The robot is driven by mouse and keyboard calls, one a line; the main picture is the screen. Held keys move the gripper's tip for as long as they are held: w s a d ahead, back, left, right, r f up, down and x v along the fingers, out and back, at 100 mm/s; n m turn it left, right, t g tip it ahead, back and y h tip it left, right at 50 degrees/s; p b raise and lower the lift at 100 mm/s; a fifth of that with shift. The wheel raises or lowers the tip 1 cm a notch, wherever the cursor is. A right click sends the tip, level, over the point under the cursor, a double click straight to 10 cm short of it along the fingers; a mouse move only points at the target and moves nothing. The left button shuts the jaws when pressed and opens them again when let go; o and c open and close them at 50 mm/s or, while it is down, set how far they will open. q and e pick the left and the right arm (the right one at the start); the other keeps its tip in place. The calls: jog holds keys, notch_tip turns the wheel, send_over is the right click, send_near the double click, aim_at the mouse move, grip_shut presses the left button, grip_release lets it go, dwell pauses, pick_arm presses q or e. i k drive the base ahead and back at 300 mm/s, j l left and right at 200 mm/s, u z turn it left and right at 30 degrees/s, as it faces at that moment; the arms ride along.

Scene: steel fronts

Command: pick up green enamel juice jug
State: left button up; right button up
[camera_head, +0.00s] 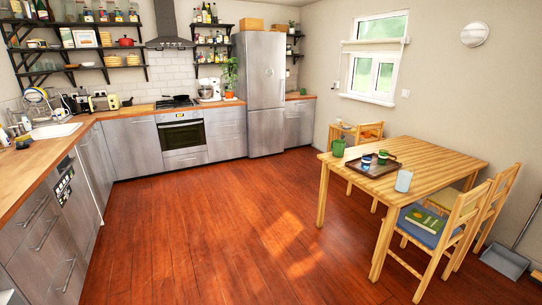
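A green jug (338,148) stands upright near the far left corner of the wooden dining table (448,152), to the right of the room's middle. It is beside the dark tray (359,182), apart from it. Its handle side is too small to make out clearly. Neither of my grippers shows in the head view, so nothing is seen near the jug.
The tray holds small cups (366,160). A pale glass (404,180) stands near the table's front edge. A chair (452,225) with a green book (425,219) blocks the near side. The wooden floor (215,225) left of the table is clear.

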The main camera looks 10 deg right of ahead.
aim_at(338, 146)
jog(key=i, duration=3.25)
jog(key=i+j+z, duration=0.1)
jog(key=i+z, duration=0.15)
jog(key=i, duration=0.25)
jog(key=i+j+z, duration=0.2)
jog(key=i, duration=0.3)
jog(key=i+j+z, duration=0.25)
jog(key=i, duration=0.25)
